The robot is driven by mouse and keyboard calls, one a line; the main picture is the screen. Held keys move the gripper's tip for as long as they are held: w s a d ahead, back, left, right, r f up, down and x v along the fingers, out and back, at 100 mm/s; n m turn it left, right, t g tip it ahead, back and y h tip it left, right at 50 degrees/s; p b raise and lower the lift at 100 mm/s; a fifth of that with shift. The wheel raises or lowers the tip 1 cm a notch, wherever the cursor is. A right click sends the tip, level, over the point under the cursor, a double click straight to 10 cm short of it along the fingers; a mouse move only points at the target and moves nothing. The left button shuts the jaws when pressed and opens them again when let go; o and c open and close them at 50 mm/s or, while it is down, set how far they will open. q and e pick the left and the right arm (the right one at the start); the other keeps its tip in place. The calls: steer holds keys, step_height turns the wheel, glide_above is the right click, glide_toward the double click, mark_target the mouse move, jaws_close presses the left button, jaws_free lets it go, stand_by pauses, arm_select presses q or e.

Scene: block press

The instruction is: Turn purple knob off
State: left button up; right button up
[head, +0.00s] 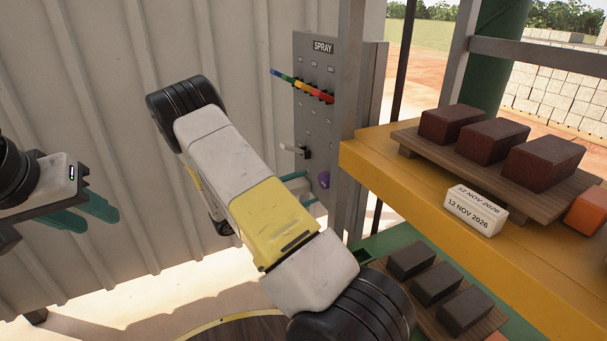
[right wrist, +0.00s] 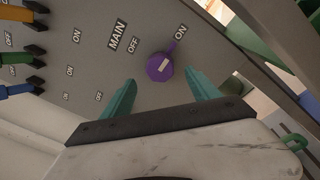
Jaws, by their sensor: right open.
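The purple knob (head: 324,179) is low on the grey SPRAY panel (head: 313,130) in the head view. In the right wrist view the knob (right wrist: 159,68) shows close up, its narrow tab pointing up and right toward an ON label (right wrist: 181,32); an OFF label (right wrist: 158,44) is above it. My right gripper (right wrist: 160,84) is open, with its teal fingers apart below and either side of the knob, and nothing between them. In the head view its fingers (head: 303,189) are partly hidden behind my right arm. My left gripper (head: 92,209) hangs at the left, away from the panel.
A grey post (head: 345,90) and a yellow shelf (head: 400,170) with dark red bricks (head: 495,141) stand to the right. A corrugated wall is behind.

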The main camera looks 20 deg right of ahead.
mark_target(322, 181)
steer(key=d, duration=0.4)
steer(key=w+d, duration=0.1)
steer(key=d, duration=0.1)
steer(key=c, duration=1.4)
steer(key=shift+o, duration=0.2)
steer(key=shift+n, duration=0.4)
steer(key=n, duration=0.3)
steer(key=shift+n, duration=0.4)
steer(key=n, duration=0.4)
steer(key=shift+r+g+y, duration=0.1)
steer(key=shift+g+y, duration=0.3)
steer(key=n, duration=0.4)
steer(key=shift+w, duration=0.1)
steer(key=n+g, duration=0.1)
steer(key=n, duration=0.3)
steer(key=shift+a, duration=0.1)
steer(key=shift+n, duration=0.3)
